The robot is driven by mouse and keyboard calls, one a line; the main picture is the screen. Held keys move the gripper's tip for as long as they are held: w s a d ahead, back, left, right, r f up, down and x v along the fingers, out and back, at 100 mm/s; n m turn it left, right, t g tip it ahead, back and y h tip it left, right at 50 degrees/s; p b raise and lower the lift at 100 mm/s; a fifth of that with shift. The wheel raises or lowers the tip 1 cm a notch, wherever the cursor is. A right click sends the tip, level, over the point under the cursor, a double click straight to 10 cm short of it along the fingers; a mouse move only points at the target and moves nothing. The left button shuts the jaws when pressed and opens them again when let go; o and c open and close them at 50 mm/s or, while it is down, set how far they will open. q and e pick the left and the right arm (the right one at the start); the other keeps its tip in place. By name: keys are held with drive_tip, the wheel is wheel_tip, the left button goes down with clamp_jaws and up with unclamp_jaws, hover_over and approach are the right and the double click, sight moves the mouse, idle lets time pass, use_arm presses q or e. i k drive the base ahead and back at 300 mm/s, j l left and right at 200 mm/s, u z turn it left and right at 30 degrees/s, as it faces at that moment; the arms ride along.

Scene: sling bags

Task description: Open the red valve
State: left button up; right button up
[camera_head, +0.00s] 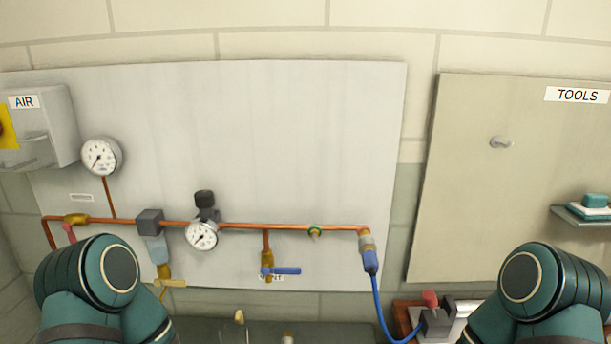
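A brass valve (76,218) with a red handle (69,233) sits at the left end of the copper pipe (290,226) on the grey wall panel. The red handle points down from the valve body, and its lower end runs close to my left arm's dark teal joint in the picture. My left arm shows at the lower left and my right arm at the lower right. Neither gripper is in view.
Two gauges (101,156) (202,235) and a blue-handled vent valve (281,270) are on the panel. A blue hose (380,310) runs down to a red-knobbed device (436,319). The TOOLS board (490,200) is at right, the AIR box (45,125) at left.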

sight(67, 227)
drive_tip(key=u, duration=1.45)
